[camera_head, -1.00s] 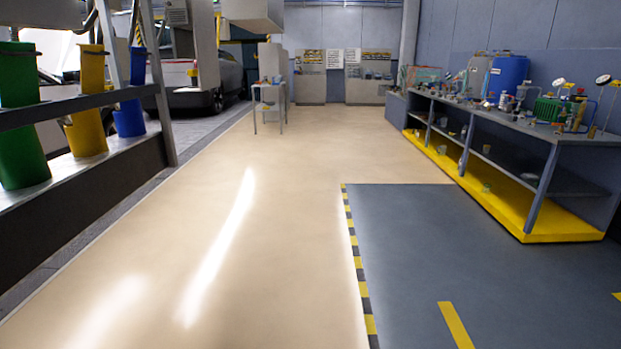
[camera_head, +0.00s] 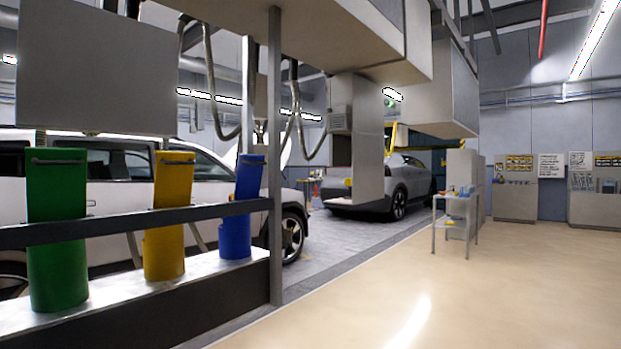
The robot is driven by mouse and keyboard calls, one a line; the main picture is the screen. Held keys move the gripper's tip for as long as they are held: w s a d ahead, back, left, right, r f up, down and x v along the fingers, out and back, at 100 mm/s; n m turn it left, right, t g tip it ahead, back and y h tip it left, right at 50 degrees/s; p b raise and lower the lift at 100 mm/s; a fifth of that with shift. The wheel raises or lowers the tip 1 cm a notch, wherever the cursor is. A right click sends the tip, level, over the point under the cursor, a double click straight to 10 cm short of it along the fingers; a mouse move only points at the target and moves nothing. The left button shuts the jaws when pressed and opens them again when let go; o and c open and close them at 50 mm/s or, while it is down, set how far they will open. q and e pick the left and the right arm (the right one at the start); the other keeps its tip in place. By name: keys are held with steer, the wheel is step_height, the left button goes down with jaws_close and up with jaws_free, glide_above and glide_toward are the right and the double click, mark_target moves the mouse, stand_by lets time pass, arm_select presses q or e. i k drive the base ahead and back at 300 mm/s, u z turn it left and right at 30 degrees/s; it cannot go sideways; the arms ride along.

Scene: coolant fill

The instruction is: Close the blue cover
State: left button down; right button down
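The blue cover (camera_head: 250,178) stands upright as a tall flap above a blue cylindrical holder (camera_head: 235,238), with a small dark handle near its top. It is the rightmost of three coloured units in a row on a light ledge at the left. A dark horizontal rail crosses in front of the blue unit and hides the part where cover and holder meet. Neither of my grippers is in view.
A yellow unit (camera_head: 163,253) and a green unit (camera_head: 58,270) stand left of the blue one, flaps also upright. The dark rail (camera_head: 140,220) and a grey post (camera_head: 275,150) bound them. Open beige floor (camera_head: 480,300) lies right. A small cart (camera_head: 456,222) stands farther back.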

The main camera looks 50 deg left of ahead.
mark_target(253, 179)
steer(key=i, duration=0.45)
steer(key=u, duration=2.65)
steer(key=i, duration=1.65)
